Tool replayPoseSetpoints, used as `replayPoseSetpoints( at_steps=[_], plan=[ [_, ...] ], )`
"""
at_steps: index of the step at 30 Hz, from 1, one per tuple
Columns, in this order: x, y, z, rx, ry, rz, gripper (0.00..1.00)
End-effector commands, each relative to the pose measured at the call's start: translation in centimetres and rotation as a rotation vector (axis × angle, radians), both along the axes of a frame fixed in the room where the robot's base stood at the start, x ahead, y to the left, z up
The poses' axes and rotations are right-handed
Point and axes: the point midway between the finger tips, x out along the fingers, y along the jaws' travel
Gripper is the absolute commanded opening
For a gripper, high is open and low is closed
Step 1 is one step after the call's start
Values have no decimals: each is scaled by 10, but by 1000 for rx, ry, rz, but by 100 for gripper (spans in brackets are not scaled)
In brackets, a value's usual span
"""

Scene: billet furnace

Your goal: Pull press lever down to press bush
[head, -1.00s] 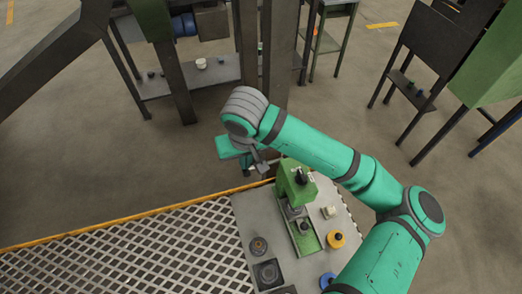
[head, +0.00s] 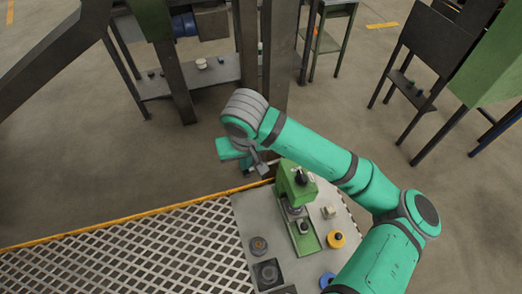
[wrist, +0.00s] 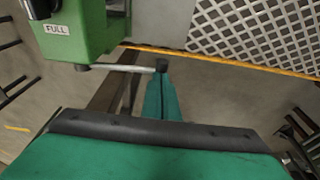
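The green press (head: 297,183) stands at the rear of the grey worktop, with a dark round piece (head: 304,227) on its green base. The press lever (wrist: 125,68) is a pale rod running roughly level from the press to a black knob. My gripper (head: 252,168) is beside the press on its left, past the worktop's rear edge. In the wrist view my gripper's teal fingertips (wrist: 162,85) are close together right at the knob. Whether they grip it is unclear. The bush cannot be identified for certain.
On the worktop (head: 245,215) are a pale small part (head: 329,212), an orange ring (head: 336,239), a blue ring (head: 327,280), a brown-grey disc (head: 259,246) and a dark square fixture (head: 268,272). White mesh (head: 130,255) lies left.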

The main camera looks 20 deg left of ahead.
Motion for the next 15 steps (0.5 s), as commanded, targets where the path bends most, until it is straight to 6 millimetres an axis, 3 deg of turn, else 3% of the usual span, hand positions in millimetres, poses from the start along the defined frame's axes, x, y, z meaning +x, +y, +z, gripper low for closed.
replayPoseSetpoints(
  at_steps=[15],
  plan=[
    [0, 0, 39, 0, -1, 1, 0]
  ],
)
